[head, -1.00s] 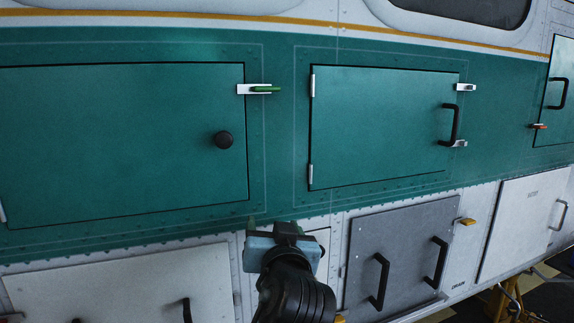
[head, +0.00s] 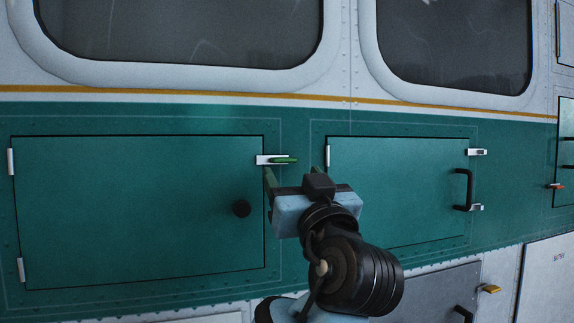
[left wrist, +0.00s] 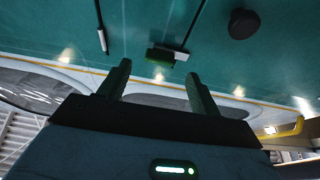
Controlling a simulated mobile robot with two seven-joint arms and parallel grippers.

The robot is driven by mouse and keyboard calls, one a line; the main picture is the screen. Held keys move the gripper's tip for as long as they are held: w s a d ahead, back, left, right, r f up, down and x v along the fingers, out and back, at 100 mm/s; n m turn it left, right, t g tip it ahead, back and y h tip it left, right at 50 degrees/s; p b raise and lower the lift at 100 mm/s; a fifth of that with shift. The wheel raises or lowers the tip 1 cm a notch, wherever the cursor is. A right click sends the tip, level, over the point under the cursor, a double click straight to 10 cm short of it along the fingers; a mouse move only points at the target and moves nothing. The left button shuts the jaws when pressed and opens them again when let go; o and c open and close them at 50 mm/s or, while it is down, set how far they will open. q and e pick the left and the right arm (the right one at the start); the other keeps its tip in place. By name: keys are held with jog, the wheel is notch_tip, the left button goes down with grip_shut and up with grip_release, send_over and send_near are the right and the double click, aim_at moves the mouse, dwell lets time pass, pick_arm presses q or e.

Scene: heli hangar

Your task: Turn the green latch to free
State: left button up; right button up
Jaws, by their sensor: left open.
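The green latch (head: 284,160) lies level on a white plate (head: 264,160) at the upper right edge of the left teal door (head: 140,210), its green end pointing right. The latch also shows in the left wrist view (left wrist: 162,53), just beyond the fingertips. My left gripper (head: 298,162) is open and empty, with its green fingers pointing up below and around the latch's right end in the head view. In the left wrist view its two fingers (left wrist: 157,69) stand apart with the latch ahead between them, apparently not touching. My right gripper is not in view.
A round black knob (head: 241,208) sits on the left door below the latch. A second teal door (head: 400,190) with a black handle (head: 463,190) is to the right, partly hidden by my arm. Windows (head: 180,30) run above. The panel around the latch is otherwise flat.

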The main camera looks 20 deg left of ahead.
aim_at(277, 160)
pick_arm(q)
jog(key=shift+x, duration=2.2)
jog(key=c, duration=1)
